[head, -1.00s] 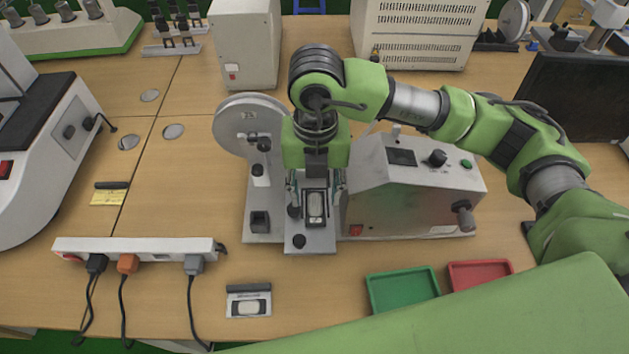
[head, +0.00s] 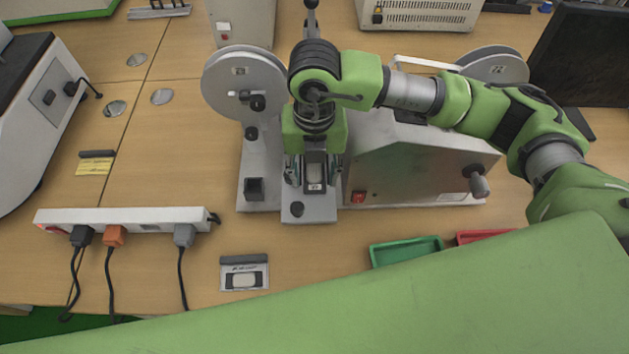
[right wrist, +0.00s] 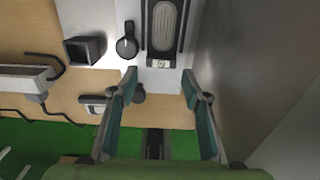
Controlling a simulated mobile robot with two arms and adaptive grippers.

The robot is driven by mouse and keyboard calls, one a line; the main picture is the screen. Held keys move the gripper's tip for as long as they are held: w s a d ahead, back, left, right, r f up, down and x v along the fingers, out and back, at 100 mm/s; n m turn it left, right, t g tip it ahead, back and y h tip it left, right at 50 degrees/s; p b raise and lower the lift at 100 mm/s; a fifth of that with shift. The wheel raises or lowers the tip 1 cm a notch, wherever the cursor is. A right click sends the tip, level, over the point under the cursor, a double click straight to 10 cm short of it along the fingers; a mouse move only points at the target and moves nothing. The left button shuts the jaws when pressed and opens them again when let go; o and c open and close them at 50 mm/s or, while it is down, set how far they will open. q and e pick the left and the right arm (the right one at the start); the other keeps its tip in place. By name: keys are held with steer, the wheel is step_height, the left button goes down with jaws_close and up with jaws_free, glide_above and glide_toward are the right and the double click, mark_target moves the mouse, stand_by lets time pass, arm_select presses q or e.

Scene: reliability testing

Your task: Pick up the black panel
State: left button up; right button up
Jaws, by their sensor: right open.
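The black panel (head: 315,174), a dark frame around a pale oval insert, sits upright in the tester's front fixture. It also shows at the top of the right wrist view (right wrist: 165,25). My right gripper (head: 316,184) is above it, with its fingers to either side. In the right wrist view my right gripper (right wrist: 160,84) is open, with nothing between its fingertips, and the panel lies beyond them. Contact with the panel cannot be made out. My left gripper is in neither current view.
The grey tester (head: 415,172) with a large disc (head: 243,84) stands around the fixture. A power strip (head: 130,217) is at left. Green (head: 400,251) and red (head: 480,237) trays are partly covered.

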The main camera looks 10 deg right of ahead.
mark_target(315, 189)
step_height(315, 189, down, 4)
steer(key=shift+f+b, duration=0.2)
steer(key=shift+b, duration=0.7)
steer(key=shift+r, duration=0.1)
steer(key=shift+c, duration=0.4)
steer(key=c, duration=0.7)
steer(key=shift+r, duration=0.1)
step_height(315, 189, up, 18)
steer(key=shift+b, duration=0.3)
